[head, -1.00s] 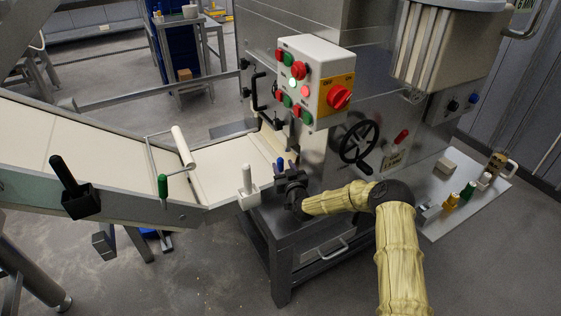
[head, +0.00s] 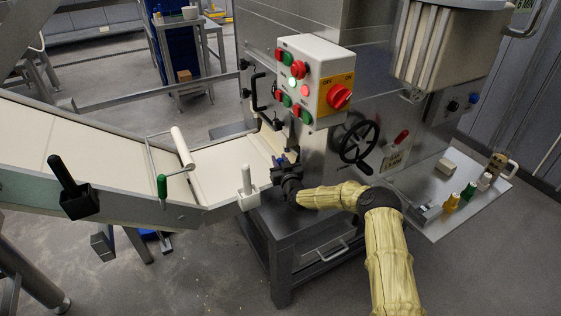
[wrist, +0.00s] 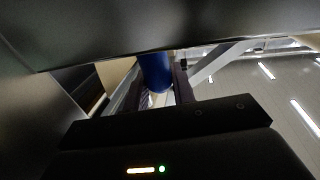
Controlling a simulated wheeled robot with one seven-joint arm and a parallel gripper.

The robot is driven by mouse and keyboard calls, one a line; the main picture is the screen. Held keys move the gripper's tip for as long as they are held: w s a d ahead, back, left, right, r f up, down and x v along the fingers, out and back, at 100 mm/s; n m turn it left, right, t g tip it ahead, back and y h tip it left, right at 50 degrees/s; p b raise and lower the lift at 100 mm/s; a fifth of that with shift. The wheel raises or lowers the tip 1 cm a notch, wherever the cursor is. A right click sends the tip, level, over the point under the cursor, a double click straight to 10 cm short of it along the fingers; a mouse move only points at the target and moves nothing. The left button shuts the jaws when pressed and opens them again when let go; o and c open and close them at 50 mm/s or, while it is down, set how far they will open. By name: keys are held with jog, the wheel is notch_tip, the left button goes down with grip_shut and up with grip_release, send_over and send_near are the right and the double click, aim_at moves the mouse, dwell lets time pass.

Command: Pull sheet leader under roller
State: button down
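A pale sheet (head: 262,143) lies at the machine outlet, at the upper end of the short white belt. A blue upright handle (head: 283,160) stands at the belt's near edge; I cannot tell whether it is joined to the sheet. My gripper (head: 281,165) is at this handle. In the wrist view, the blue handle (wrist: 155,70) stands between its two dark fingers, with a gap showing at the left, so the gripper looks open around it. A white roller (head: 183,148) sits on a wire frame above the belt joint, left of my gripper, with a green knob (head: 162,186).
A white-handled block (head: 247,188) stands on the belt rail just left of my gripper. The control box (head: 313,80) overhangs above it. A black handwheel (head: 358,142) is at the right. A long cream conveyor (head: 75,140) rises to the left. A dark machine panel covers the wrist view's top.

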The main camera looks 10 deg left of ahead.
jog(key=shift+s+a+r+p, duration=0.1)
jog(key=shift+s+a+p, duration=0.1)
jog(key=shift+s+a, duration=0.4)
jog(key=shift+s+a+f+p, duration=0.15)
jog(key=shift+s+a, duration=0.25)
jog(key=shift+a, duration=0.45)
jog(key=shift+s+a+r+p, duration=0.15)
jog(key=shift+s+a+p, duration=0.1)
jog(key=shift+s+a, duration=0.35)
jog(key=shift+w+d, duration=0.15)
jog(key=shift+w, duration=0.15)
jog(key=c, duration=1.4)
grip_release()
jog(key=shift+c, duration=0.2)
jog(key=shift+o, duration=1.2)
jog(key=shift+s, duration=0.15)
jog(key=shift+s+d, duration=0.2)
jog(key=shift+s, duration=0.2)
jog(key=p+v, duration=0.1)
jog(key=v, duration=1.5)
jog(key=shift+s, duration=0.15)
